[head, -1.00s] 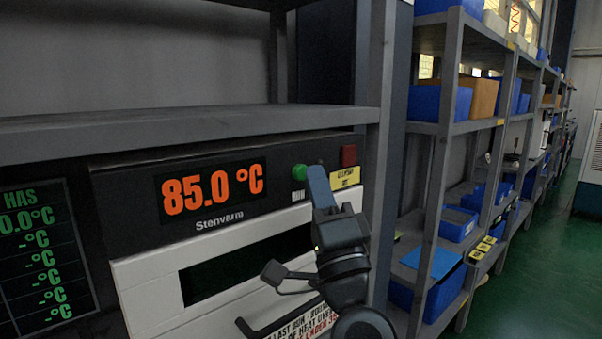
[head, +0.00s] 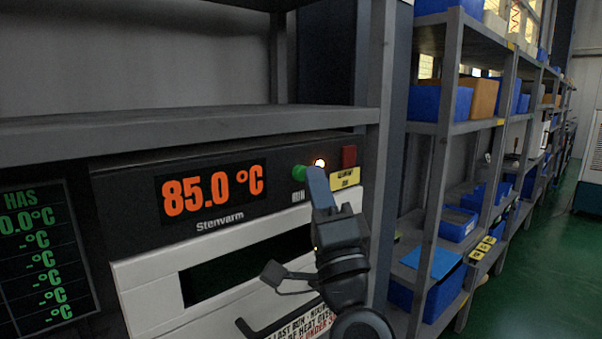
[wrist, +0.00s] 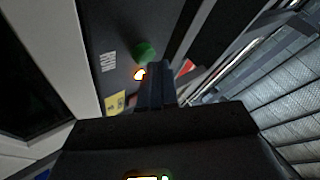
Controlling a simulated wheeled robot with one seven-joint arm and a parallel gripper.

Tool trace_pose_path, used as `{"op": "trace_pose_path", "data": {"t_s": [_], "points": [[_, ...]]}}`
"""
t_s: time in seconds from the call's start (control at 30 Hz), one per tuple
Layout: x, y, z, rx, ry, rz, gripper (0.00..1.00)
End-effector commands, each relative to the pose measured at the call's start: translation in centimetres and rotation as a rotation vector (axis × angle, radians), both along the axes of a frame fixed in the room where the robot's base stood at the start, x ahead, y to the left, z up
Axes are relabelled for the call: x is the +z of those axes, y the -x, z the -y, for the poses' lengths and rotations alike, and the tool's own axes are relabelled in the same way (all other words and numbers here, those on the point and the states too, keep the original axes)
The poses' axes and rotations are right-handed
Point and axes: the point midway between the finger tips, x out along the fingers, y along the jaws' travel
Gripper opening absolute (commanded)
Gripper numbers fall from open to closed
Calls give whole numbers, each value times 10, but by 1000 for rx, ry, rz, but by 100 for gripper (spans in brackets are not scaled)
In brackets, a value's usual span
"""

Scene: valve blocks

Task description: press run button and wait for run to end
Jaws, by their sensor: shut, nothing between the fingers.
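The oven (head: 150,275) has a black top panel with an orange display (head: 212,188) reading 85.0 °C. The green button (head: 299,173) sits right of the display; it also shows in the wrist view (wrist: 145,50). A small lamp (head: 319,163) beside it glows orange-white, also in the wrist view (wrist: 140,74). A red button (head: 349,156) is further right. My gripper (head: 316,172) is shut and empty, its tip at the panel just right of the green button. Whether it touches the button cannot be told.
The oven stands in a grey rack with a shelf (head: 190,123) above and a post (head: 378,130) close right of my gripper. A dark screen (head: 40,262) with green readings is at left. Shelves with blue bins (head: 440,103) stand at right, beside open green floor (head: 535,260).

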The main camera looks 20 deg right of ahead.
Motion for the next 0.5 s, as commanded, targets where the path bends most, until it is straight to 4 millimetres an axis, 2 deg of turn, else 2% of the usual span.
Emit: {"op": "trace_pose_path", "data": {"t_s": [0.27, 0.5], "points": [[0, 1, 1, -1, 1, -1, 0], [-1, 18, 6, -2, 1, -2, 0]]}}
